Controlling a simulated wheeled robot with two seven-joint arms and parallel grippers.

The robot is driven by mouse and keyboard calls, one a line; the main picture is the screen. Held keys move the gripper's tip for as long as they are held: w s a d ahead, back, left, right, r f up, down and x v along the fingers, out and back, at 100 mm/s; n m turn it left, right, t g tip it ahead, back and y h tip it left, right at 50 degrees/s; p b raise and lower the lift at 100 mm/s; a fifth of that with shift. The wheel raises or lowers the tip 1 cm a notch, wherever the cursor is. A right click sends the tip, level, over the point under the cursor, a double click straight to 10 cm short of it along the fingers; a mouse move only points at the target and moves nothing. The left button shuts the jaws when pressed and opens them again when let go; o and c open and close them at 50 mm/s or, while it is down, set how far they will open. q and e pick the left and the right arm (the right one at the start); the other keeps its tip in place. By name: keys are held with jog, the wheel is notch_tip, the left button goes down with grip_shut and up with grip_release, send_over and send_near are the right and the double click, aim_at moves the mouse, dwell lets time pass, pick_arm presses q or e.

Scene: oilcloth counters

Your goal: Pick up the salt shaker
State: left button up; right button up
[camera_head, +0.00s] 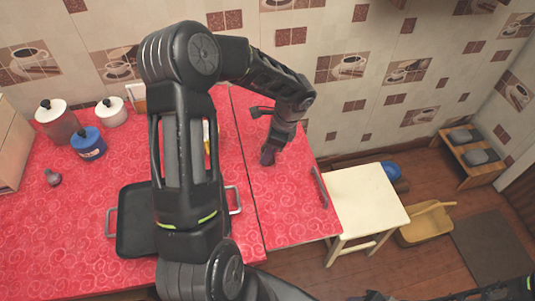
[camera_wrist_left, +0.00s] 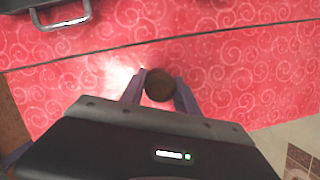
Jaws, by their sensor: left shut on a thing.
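My left gripper (camera_head: 270,150) reaches down over the right part of the red counter in the head view. In the left wrist view its two fingers (camera_wrist_left: 159,92) are closed on either side of a small, round, dark brown-topped thing, which looks like the salt shaker (camera_wrist_left: 159,84). I see it mostly from above, so its sides are hidden. In the head view the same dark thing (camera_head: 267,157) shows at the fingertips. I cannot tell whether it touches the counter. My right gripper is not in view.
A black tray (camera_head: 133,222) with metal handles lies partly behind my left arm. A blue pot (camera_head: 88,143), lidded canisters (camera_head: 111,112) and a small dark object (camera_head: 52,177) stand at left. A pale stool (camera_head: 365,198) stands right of the counter's edge. Counter around the gripper is clear.

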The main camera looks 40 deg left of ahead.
pick_arm(q)
grip_shut()
jog(key=shift+r, duration=0.1)
notch_tip(320, 180, up, 10)
jog(key=shift+f+b, duration=0.1)
jog(key=shift+b, duration=0.2)
dwell(0.3)
dwell(0.4)
